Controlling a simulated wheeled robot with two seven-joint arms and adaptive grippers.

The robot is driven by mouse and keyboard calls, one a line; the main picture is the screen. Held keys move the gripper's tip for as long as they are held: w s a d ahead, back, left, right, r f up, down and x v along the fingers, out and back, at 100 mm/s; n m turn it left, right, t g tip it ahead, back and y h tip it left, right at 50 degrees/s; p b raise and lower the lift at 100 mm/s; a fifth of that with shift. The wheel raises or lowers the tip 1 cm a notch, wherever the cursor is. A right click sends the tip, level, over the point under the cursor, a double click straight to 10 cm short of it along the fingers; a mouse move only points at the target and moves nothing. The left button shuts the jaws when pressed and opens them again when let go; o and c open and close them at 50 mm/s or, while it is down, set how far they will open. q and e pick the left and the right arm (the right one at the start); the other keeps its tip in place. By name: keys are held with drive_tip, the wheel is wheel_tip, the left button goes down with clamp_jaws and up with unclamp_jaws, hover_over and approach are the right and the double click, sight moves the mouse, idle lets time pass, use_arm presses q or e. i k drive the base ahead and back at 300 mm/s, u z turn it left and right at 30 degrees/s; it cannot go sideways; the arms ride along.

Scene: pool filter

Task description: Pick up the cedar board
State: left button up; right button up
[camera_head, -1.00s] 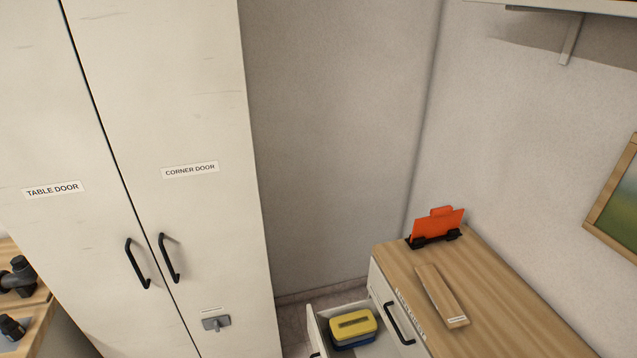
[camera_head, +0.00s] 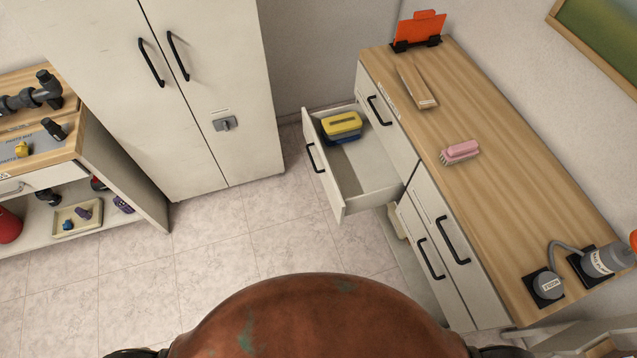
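The cedar board (camera_head: 414,84) is a flat, light-brown wooden piece with a small white label at its near end. It lies flat on the wooden top of the drawer cabinet (camera_head: 520,190), near the far end and close to the front edge. Neither of my grippers shows in the head view, and nothing touches the board. Dark parts at the bottom edge are too cut off to tell.
An orange plate in a black holder (camera_head: 418,30) stands behind the board. A pink brush (camera_head: 460,152) lies nearer. An open drawer (camera_head: 350,170) with a yellow-topped box (camera_head: 342,125) juts into the room. A tall cupboard (camera_head: 200,90) stands left. Tiled floor (camera_head: 245,235) is clear.

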sight(415, 85)
drive_tip(key=z, duration=0.2)
drive_tip(key=k, duration=0.3)
drive_tip(key=u, duration=0.75)
drive_tip(key=i, duration=1.35)
drive_tip(key=z, duration=0.4)
